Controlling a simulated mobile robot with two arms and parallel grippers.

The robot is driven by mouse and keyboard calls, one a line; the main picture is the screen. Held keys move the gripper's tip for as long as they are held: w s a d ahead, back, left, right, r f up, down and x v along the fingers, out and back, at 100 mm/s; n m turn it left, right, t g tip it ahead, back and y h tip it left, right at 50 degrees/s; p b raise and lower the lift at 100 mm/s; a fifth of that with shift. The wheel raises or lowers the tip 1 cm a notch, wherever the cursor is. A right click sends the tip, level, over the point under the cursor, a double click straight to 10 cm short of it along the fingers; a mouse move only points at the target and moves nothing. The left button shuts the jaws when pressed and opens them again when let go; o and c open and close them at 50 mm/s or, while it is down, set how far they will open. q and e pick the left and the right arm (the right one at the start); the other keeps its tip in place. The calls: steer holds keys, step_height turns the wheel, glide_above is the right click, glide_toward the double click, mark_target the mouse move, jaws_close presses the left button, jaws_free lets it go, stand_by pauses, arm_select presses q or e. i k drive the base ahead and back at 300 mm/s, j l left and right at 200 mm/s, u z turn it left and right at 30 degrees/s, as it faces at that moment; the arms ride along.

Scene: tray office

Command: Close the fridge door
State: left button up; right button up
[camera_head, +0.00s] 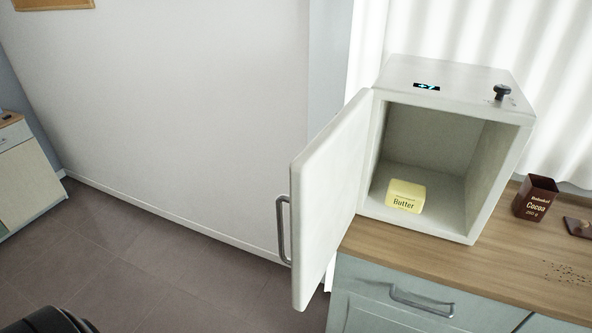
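A small white fridge (452,80) stands on a wooden counter at the right. Its door (330,198) is hinged on the left side and stands wide open, swung out toward me past the counter's front edge. A grey bar handle (283,230) is on the door's outer face, on its left edge. A yellow butter pack (406,196) sits inside on the fridge floor, near the front. Neither of my grippers shows in this view.
A brown cocoa tin (535,198) stands right of the fridge on the counter (500,267), its lid (578,227) beside it and dark crumbs nearby. A grey-green drawer (400,290) is below. A cabinet (25,170) stands far left. The floor (160,260) between is clear.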

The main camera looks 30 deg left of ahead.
mark_target(324, 179)
steer(key=j+z, duration=0.2)
steer(key=j, duration=0.55)
steer(key=j+z, duration=0.2)
steer(key=j, duration=0.5)
steer(key=k, duration=0.1)
